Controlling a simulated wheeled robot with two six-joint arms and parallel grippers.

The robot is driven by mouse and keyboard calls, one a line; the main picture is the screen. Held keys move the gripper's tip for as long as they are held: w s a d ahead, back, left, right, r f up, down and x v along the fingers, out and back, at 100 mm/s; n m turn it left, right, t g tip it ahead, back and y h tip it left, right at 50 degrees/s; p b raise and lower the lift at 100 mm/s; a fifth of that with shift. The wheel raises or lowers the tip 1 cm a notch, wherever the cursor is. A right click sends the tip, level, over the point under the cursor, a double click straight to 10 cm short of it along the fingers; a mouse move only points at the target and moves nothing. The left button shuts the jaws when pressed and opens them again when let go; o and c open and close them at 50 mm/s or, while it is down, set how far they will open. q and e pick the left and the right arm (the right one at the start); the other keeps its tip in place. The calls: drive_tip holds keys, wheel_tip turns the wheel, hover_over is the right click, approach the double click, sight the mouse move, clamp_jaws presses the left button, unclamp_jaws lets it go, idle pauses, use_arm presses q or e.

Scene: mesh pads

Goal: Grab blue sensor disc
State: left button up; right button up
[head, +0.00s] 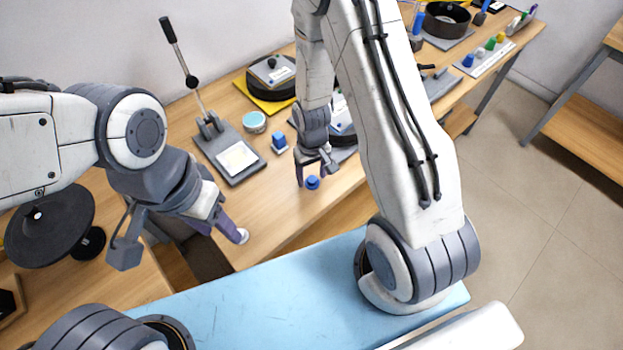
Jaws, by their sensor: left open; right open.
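The blue sensor disc (312,183) is a small round blue piece lying on the wooden table near its front edge. My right gripper (315,171) points down just above and around it, with its fingers apart. I cannot tell whether the fingers touch the disc. My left gripper (224,230) is open and apart from the disc, to the left near the table's front edge, and I see nothing in it.
A lever press (220,140) with a tall handle, a teal-topped tin (254,122) and a blue block (279,141) stand behind. A black round device (271,76) sits on a yellow pad further back. My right arm hides part of the table.

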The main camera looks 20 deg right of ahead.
drive_tip(key=shift+f, duration=0.15)
clamp_jaws()
